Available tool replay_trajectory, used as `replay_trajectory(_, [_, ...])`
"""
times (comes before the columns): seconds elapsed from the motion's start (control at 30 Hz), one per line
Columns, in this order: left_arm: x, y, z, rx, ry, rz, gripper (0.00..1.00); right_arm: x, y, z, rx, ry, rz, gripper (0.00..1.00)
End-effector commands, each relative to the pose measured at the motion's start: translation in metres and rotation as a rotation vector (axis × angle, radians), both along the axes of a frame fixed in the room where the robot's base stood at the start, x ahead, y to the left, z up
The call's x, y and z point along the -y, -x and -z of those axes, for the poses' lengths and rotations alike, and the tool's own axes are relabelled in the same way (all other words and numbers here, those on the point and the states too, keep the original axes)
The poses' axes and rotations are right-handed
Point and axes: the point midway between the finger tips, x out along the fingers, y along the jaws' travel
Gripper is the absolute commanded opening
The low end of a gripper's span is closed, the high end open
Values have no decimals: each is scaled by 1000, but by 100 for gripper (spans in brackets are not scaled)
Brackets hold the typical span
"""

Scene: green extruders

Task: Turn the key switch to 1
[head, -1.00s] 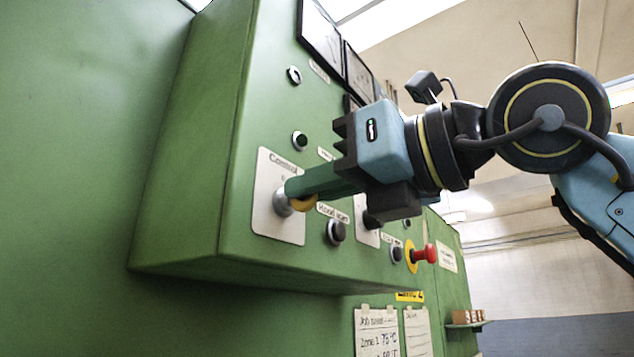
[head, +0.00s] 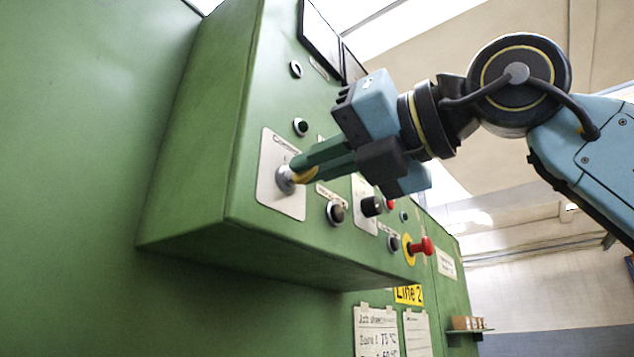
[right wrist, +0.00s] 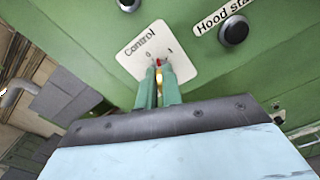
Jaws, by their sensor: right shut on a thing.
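The key switch (head: 284,180) sits on a pale plate labelled "Control" (head: 268,197) on the green cabinet's front. The plate also shows in the right wrist view (right wrist: 132,58), with a "0" mark left of the switch and what looks like a "1" mark to the right. My right gripper (head: 301,172) is shut on the key (right wrist: 159,66), of which a little red and yellow shows between the green fingers. The fingers hide most of the key, so I cannot tell its exact angle. My left gripper is in neither view.
A dark button (head: 335,213) labelled "Hood", a black knob (head: 371,206) and a red emergency stop (head: 423,246) on yellow sit to the right of the key switch. A dark button (head: 301,126) is above. Paper notes (head: 377,330) hang below.

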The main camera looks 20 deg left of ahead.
Motion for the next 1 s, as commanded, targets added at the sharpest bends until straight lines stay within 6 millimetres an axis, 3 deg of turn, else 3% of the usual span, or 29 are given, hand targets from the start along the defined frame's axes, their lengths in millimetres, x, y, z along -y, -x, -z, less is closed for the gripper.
replay_trajectory(0.03, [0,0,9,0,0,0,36,0,0,3,-41,-17,0,0])
replay_trajectory(0.4, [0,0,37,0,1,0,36,1,-2,4,-352,-130,1,0])
replay_trajectory(1.0, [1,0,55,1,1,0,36,1,-3,3,-598,-219,0,0])
